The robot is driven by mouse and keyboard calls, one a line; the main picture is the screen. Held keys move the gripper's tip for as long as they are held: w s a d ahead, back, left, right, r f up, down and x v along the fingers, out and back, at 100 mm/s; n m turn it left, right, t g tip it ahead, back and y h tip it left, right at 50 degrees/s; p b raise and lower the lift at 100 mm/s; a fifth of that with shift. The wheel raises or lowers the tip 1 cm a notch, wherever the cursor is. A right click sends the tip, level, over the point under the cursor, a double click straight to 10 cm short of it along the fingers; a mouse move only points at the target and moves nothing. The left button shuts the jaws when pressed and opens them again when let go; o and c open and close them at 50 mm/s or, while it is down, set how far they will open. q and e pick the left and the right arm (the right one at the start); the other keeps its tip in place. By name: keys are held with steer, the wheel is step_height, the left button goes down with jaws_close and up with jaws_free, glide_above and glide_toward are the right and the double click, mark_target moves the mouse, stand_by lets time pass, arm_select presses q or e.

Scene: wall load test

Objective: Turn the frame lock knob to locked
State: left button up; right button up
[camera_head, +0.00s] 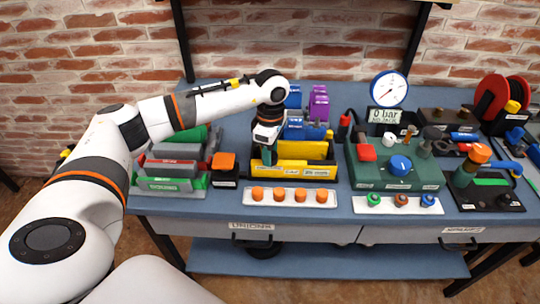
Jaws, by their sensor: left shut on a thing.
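My left gripper (267,150) reaches in from the left and points down over the yellow bin (305,170). It is shut on a small dark greenish piece, mostly hidden by the fingers. A blue round knob (401,164) sits on a green box (370,180) right of the bin. An orange cap (223,161) sits on a small black box left of the bin. Another orange knob (479,153) stands on a black fixture at the right. Labels are too small to read, so I cannot tell which is the frame lock knob. My right gripper is not in view.
A white strip with orange caps (290,196) lies before the bin, and a strip of coloured knobs (401,204) before the green box. A round gauge (388,88) stands behind. Blue and purple blocks (318,105) crowd behind the bin. The table's front edge is clear.

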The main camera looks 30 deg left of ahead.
arm_select(q)
steer(key=shift+w+m+b, duration=0.1)
steer(key=shift+m+b, duration=0.25)
steer(key=shift+m, duration=0.55)
steer(key=shift+r, duration=0.1)
steer(key=o, duration=1)
step_height(320, 180, up, 12)
steer(key=shift+w+f+b, duration=0.1)
steer(key=shift+b, duration=0.65)
